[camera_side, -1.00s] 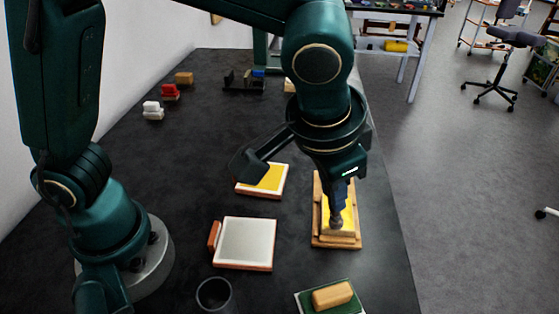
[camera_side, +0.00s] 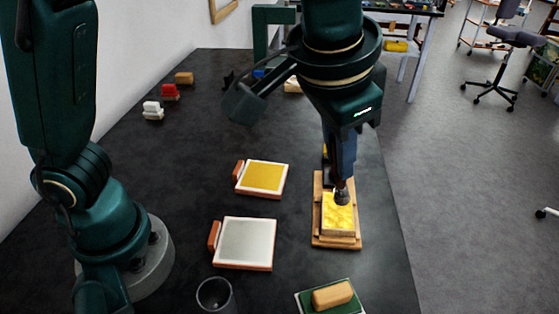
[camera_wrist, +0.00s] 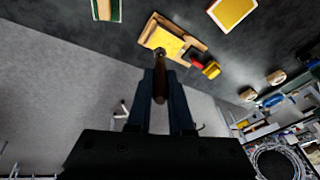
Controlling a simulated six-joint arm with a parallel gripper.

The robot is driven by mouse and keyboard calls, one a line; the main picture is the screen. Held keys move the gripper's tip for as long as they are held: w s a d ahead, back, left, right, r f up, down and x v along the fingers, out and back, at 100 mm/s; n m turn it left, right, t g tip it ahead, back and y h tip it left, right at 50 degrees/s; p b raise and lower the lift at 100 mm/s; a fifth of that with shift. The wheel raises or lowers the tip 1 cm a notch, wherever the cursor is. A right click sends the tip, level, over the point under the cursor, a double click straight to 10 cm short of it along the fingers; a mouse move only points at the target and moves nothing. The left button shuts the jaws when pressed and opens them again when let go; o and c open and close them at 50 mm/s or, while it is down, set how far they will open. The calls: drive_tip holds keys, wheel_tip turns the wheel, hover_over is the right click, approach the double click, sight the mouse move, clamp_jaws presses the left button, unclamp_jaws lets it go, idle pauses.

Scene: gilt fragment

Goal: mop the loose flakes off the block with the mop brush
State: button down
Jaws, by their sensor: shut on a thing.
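My gripper (camera_side: 342,165) is shut on the mop brush, whose dark rounded head (camera_side: 342,197) points down at the block. The block (camera_side: 337,218) has a yellow gilt top with paler patches and sits in a wooden tray (camera_side: 318,215). The brush head is over the far part of the block; I cannot tell whether it touches. In the wrist view, my gripper (camera_wrist: 160,85) holds the brown handle (camera_wrist: 160,88), and the brush head (camera_wrist: 159,52) lies against the gilt block (camera_wrist: 165,41). Single flakes are too small to make out.
A yellow-topped tile (camera_side: 264,176) and a grey-topped tile (camera_side: 246,241) lie left of the tray. A dark cup (camera_side: 214,294) stands near the front. A tan block (camera_side: 332,295) rests on a green pad (camera_side: 302,297). The table's right edge is close to the tray.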

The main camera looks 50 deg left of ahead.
drive_tip(key=shift+r, duration=1.5)
drive_tip(key=shift+w+d+f, duration=0.3)
drive_tip(key=shift+w+f, duration=0.15)
drive_tip(key=shift+f, duration=0.35)
